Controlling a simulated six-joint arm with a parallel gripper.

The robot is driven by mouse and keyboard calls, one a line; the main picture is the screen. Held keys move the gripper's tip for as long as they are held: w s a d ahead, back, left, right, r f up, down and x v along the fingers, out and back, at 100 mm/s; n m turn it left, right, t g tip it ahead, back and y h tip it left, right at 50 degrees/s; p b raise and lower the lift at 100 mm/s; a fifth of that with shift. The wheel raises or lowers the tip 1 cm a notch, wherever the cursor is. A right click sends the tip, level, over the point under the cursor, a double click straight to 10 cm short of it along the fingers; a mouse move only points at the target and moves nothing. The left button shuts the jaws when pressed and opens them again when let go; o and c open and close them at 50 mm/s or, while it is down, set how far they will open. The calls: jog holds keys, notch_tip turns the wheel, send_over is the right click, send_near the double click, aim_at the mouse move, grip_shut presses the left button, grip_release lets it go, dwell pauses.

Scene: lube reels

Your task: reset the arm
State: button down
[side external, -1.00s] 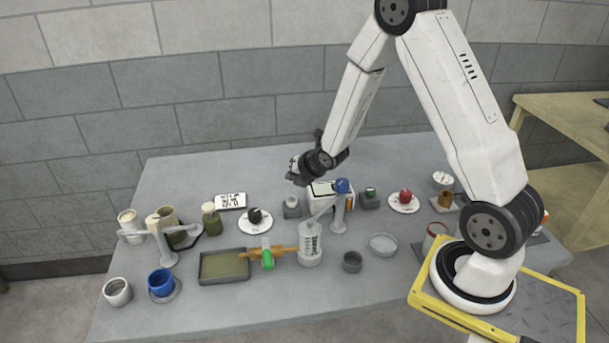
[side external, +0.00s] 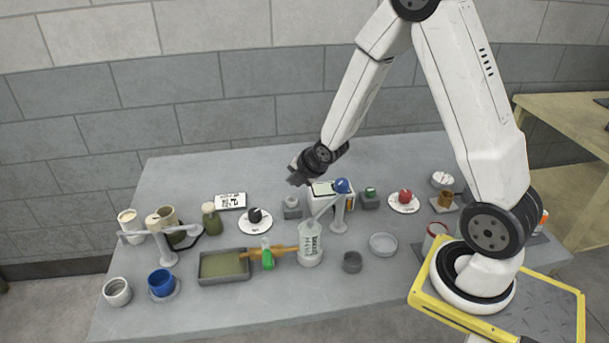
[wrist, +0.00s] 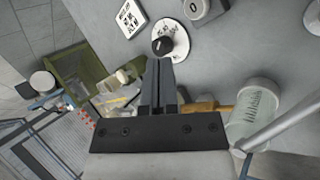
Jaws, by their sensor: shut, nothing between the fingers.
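My gripper (side external: 294,177) is shut and empty. It hangs in the air above the back middle of the grey table (side external: 180,185), apart from the objects below. In the wrist view its dark fingers (wrist: 159,66) lie together, pointing towards the black knob on a white dial (wrist: 163,46). That dial also shows in the side view (side external: 255,227), left of and below the gripper.
A clear cylinder (side external: 310,245) stands in the middle, beside an orange-brown valve pipe with a green handle (side external: 267,258). A shallow tray (side external: 223,279), blue cup (side external: 161,283) and red-knobbed dial (side external: 404,203) are spread around. The table's back left is clear.

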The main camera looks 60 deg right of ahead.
jog(key=s+a+r+m+g, duration=0.2)
jog(key=s+a+m, duration=0.3)
jog(key=m, duration=0.5)
jog(key=s+a+r+m+g+y, duration=0.1)
jog(key=s+a+r+m+g, duration=0.2)
jog(key=s+m, duration=0.6)
jog(key=shift+s+a+r+m, duration=0.2)
jog(key=shift+s+a+m, duration=0.3)
jog(key=shift+a, duration=0.45)
